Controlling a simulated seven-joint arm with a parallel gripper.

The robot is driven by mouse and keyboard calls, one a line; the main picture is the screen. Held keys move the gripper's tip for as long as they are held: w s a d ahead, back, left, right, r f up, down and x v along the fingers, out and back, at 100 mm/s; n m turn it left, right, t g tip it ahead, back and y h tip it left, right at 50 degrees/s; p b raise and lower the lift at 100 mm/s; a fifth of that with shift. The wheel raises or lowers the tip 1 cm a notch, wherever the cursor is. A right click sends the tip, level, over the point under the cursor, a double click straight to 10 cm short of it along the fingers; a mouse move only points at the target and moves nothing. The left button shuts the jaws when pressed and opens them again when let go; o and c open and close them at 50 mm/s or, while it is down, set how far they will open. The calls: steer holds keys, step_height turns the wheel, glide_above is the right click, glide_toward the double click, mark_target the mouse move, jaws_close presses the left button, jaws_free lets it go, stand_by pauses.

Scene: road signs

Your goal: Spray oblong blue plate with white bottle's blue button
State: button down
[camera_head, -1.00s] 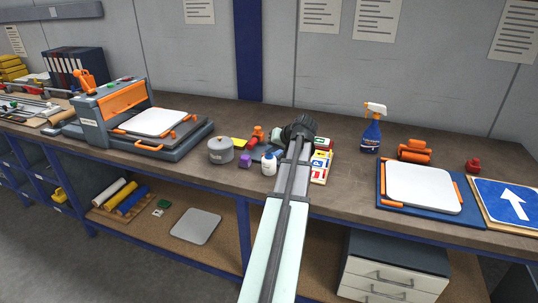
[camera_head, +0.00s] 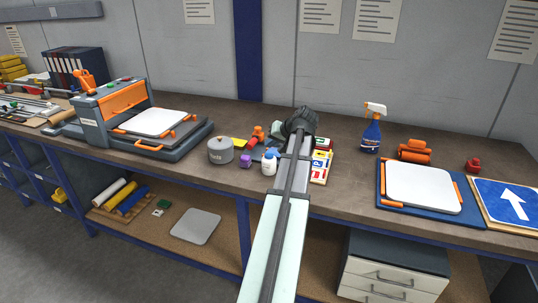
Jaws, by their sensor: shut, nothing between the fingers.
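A small white bottle (camera_head: 269,165) with a blue button (camera_head: 271,153) on top stands upright on the bench, just left of my arm. A blue plate with a white arrow (camera_head: 508,199) lies on a wooden board at the far right; whether this is the oblong plate I cannot tell. Small sign boards with blue and red pieces (camera_head: 320,168) lie partly behind my arm. My gripper (camera_head: 300,122) is at the far end of the arm, above the bench, right of and beyond the bottle. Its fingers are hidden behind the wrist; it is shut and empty.
A blue spray bottle (camera_head: 373,131) and orange rollers (camera_head: 414,151) stand to the right. A white plate (camera_head: 422,187) lies in a blue frame. A grey canister (camera_head: 220,150), a purple cube (camera_head: 246,161) and a press (camera_head: 120,108) are left.

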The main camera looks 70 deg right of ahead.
mark_target(271, 155)
steer(key=shift+r, duration=2.5)
stand_by(0.7)
steer(key=shift+f, duration=3.05)
steer(key=shift+f, duration=0.2)
steer(key=shift+f, duration=0.25)
